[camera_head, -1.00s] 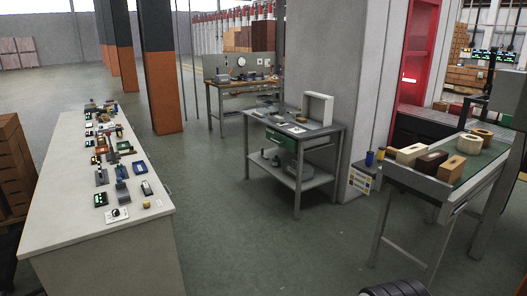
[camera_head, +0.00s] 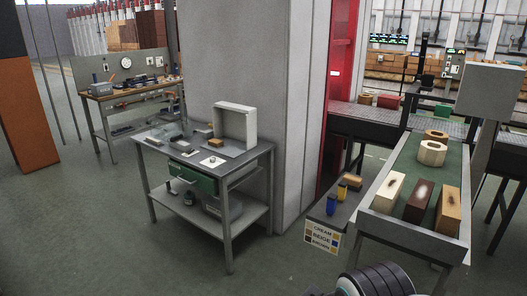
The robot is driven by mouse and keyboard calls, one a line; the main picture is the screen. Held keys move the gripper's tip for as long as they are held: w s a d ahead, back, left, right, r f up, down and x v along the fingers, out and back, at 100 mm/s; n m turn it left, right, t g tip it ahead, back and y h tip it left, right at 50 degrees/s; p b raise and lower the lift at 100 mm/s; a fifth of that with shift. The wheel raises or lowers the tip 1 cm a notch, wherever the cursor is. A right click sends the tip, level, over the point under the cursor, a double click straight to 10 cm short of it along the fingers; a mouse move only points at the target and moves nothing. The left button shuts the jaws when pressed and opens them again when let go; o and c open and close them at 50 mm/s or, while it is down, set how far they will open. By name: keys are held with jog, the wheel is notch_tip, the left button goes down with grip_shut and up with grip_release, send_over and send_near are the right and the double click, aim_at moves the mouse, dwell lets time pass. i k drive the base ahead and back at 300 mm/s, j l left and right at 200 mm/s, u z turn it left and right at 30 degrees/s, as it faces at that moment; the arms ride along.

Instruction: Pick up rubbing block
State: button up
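A small tan block (camera_head: 353,182) lies on a narrow ledge at the left side of the green-topped table (camera_head: 403,223), behind a yellow bottle and a blue bottle. It may be the rubbing block, but it is too small to be sure. Another small brown block (camera_head: 215,143) sits on the grey workbench (camera_head: 262,150), beside an upright white frame. I cannot tell which one the task means. My gripper is not in view; only a dark ribbed part of my arm shows at the bottom edge.
Cream (camera_head: 387,193), dark brown (camera_head: 420,202) and tan (camera_head: 447,211) bricks with holes stand at the table's near end. A colour sign (camera_head: 322,237) hangs from the ledge. A concrete pillar (camera_head: 235,70) stands behind the workbench. The floor in front is clear.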

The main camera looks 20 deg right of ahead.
aim_at(355, 183)
jog(key=i+u, duration=0.2)
jog(key=i, duration=1.2)
jog(key=i+z, duration=0.45)
jog(key=i+j+z, duration=0.1)
jog(key=i+z, duration=0.65)
jog(key=z, duration=0.15)
jog(key=i+j+z, duration=0.1)
jog(key=i+z, duration=0.35)
jog(key=k, duration=0.1)
